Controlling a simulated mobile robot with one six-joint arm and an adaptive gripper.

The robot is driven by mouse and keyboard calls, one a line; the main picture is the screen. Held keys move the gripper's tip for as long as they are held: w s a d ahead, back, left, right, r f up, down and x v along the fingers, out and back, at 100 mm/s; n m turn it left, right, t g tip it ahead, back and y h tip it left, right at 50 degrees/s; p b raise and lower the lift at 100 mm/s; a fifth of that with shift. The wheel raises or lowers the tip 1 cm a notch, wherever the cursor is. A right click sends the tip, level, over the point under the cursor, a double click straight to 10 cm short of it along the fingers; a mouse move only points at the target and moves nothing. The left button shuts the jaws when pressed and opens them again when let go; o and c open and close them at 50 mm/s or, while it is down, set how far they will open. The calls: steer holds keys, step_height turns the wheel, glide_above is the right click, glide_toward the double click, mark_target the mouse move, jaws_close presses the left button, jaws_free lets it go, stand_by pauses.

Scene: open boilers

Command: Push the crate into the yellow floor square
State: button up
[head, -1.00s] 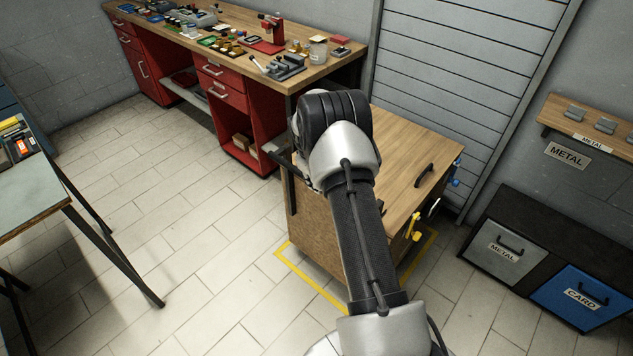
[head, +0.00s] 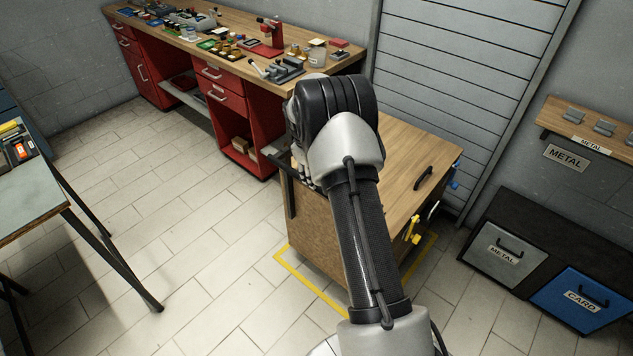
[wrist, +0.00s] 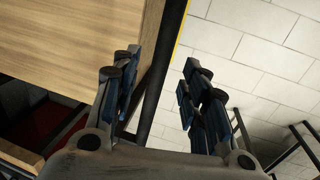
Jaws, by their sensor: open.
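The crate (head: 322,238) is a large box with a brown board side, a light wood top and dark metal edges. It stands at the middle right in the head view, and its top (wrist: 70,45) fills the upper left of the wrist view. The yellow floor square (head: 302,277) shows as lines along the crate's near left and right sides. The crate's base appears within these lines, but the far side is hidden. My gripper (wrist: 162,58) is open at the crate's left edge, with a dark post between its fingers. In the head view my arm hides most of it.
A workbench (head: 230,45) with red drawers stands behind the crate. A grey table (head: 35,195) stands at left. Metal and card bins (head: 540,270) stand at right, near a roller shutter (head: 460,70). The tiled floor at left of the crate is clear.

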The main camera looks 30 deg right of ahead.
step_height(320, 180, up, 6)
steer(key=a, duration=0.1)
steer(key=shift+s, duration=0.15)
steer(key=shift+r, duration=0.1)
